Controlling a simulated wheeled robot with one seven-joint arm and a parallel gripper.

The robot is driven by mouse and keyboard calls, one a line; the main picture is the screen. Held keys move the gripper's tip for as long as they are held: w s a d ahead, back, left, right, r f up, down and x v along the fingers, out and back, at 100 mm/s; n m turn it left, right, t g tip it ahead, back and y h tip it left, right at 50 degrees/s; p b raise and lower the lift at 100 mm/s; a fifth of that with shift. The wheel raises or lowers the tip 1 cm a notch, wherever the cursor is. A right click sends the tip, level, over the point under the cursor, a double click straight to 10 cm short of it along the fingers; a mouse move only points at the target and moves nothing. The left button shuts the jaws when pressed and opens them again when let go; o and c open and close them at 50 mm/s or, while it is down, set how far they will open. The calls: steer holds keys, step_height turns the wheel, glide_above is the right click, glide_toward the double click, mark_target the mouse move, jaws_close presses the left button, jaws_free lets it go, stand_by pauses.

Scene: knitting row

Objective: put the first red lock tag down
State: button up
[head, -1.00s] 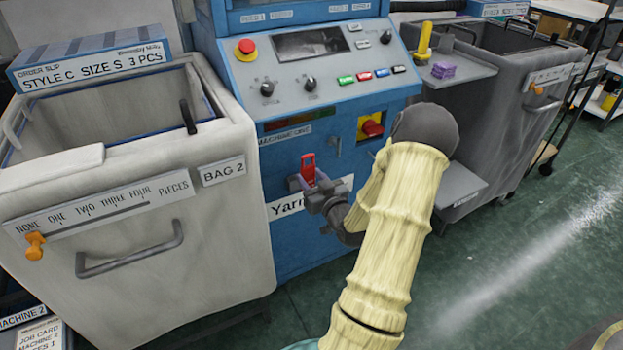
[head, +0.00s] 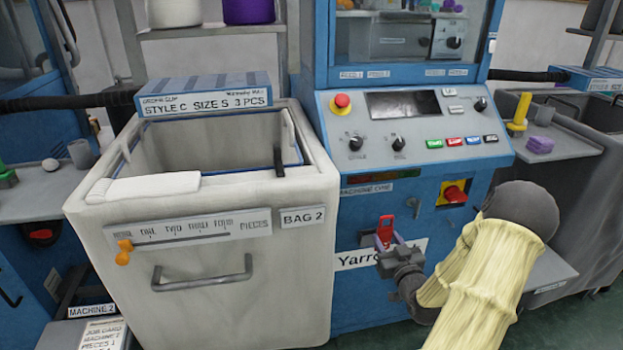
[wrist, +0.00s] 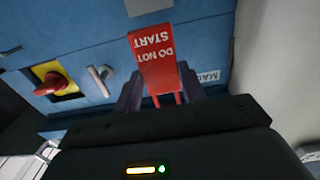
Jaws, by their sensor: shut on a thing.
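A red lock tag (wrist: 154,58) fills the middle of the wrist view, with "DO NOT START" upside down on it. My gripper (wrist: 155,95) is shut on its lower end, one dark finger on each side. The tag is held in the air. Only this one red lock tag shows.
The machine's red switch on a yellow plate (head: 454,193) is up and right of my gripper. A bag bin (head: 200,290) stands close on the left. A grey shelf (head: 548,275) is low on the right, partly behind my arm. A purple block (head: 540,145) sits on the right side table.

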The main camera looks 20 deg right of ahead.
steer(key=s+a+r+p, duration=0.2)
steer(key=s+p, duration=0.2)
steer(key=s, duration=0.5)
steer(key=shift+s+a+r+p, duration=0.2)
steer(key=shift+s+r+p, duration=0.05)
steer(key=shift+r+p, duration=0.05)
steer(key=shift+w, duration=0.1)
steer(key=b, duration=0.8)
glide_toward(371, 213)
steer(key=w, duration=0.2)
steer(key=w+r, duration=0.1)
steer(key=w+d+r, duration=0.1)
steer(key=w, duration=0.1)
steer(key=shift+w+d+r, duration=0.1)
steer(key=shift+w, duration=0.25)
steer(key=shift+w+f+b, duration=0.25)
steer(key=shift+f+b, duration=0.25)
steer(key=shift+f, duration=0.55)
steer(key=shift+d, duration=0.1)
